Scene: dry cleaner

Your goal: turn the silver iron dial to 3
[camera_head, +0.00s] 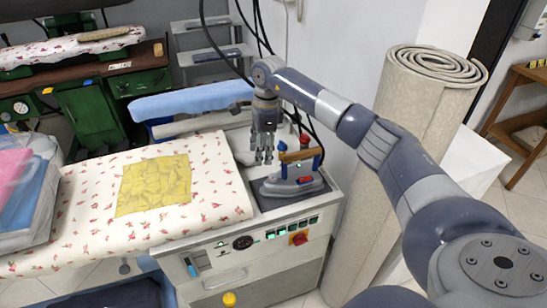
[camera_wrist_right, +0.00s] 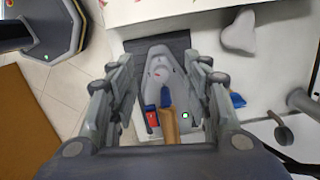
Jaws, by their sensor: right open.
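The silver iron (camera_head: 292,187) rests on a dark pad at the right end of the pressing table, with a wooden handle (camera_head: 299,155) and blue posts. In the right wrist view the iron (camera_wrist_right: 160,60) points away from me, and its wooden handle (camera_wrist_right: 170,124) is near the bottom. A round grey part on top, likely the dial (camera_wrist_right: 160,73), lies between my fingers in that view; its numbers are too small to read. My right gripper (camera_head: 264,160) is open and empty, pointing down above and beside the iron. My left gripper is out of view.
A floral pressing board (camera_head: 90,225) with a yellow cloth (camera_head: 153,185) lies left of the iron. A rolled carpet (camera_head: 370,170) stands at the right. A control panel with a red switch (camera_head: 299,238) is on the table front. Cables hang behind my gripper.

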